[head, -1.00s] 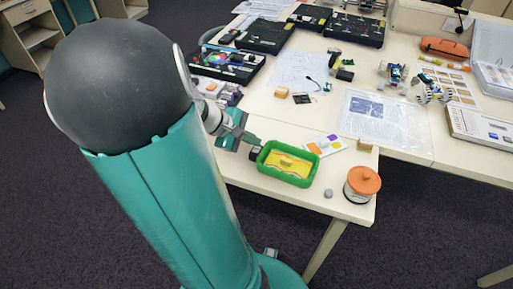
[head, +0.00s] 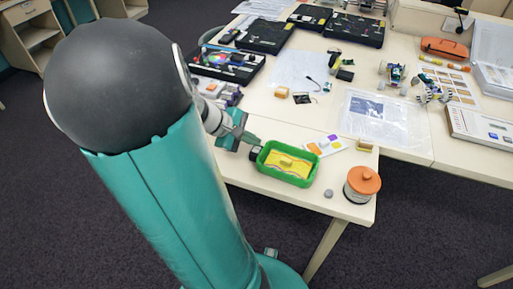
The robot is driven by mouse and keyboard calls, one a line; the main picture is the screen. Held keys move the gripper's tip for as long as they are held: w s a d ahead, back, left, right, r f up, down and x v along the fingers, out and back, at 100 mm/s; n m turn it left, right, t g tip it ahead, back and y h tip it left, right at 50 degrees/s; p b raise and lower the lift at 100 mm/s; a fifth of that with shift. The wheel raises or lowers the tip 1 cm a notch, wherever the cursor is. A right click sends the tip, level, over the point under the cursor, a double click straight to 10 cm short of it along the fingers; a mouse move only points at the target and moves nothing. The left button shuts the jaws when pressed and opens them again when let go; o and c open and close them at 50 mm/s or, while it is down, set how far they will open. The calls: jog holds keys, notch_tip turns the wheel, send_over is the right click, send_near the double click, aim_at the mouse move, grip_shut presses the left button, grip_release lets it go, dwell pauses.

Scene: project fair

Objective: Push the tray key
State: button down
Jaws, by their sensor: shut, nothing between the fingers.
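A green tray (head: 264,164) with a yellow inside sits near the front edge of the table. A small yellowish block (head: 287,162) shows inside it. A white card (head: 322,147) with purple, orange and yellow squares lies just behind the tray. I cannot tell for sure which of these is the tray key. My gripper (head: 255,153) is shut and empty at the tray's left end. Its fingertips are dark and small here, and I cannot tell whether they touch the tray wall.
An orange-lidded jar (head: 362,184) stands right of the tray, with a small grey piece (head: 328,193) between them. A small tan block (head: 364,146) lies behind the jar. Papers, dark kits and a wheeled model (head: 396,74) fill the table farther back. The table's front edge is close.

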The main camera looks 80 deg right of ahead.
aim_at(252, 150)
jog(key=shift+f, duration=0.15)
jog(key=shift+f, duration=0.3)
jog(key=shift+f, duration=0.15)
dwell(0.3)
jog(key=shift+r, duration=0.6)
jog(key=shift+r, duration=0.1)
jog(key=shift+r, duration=2.9)
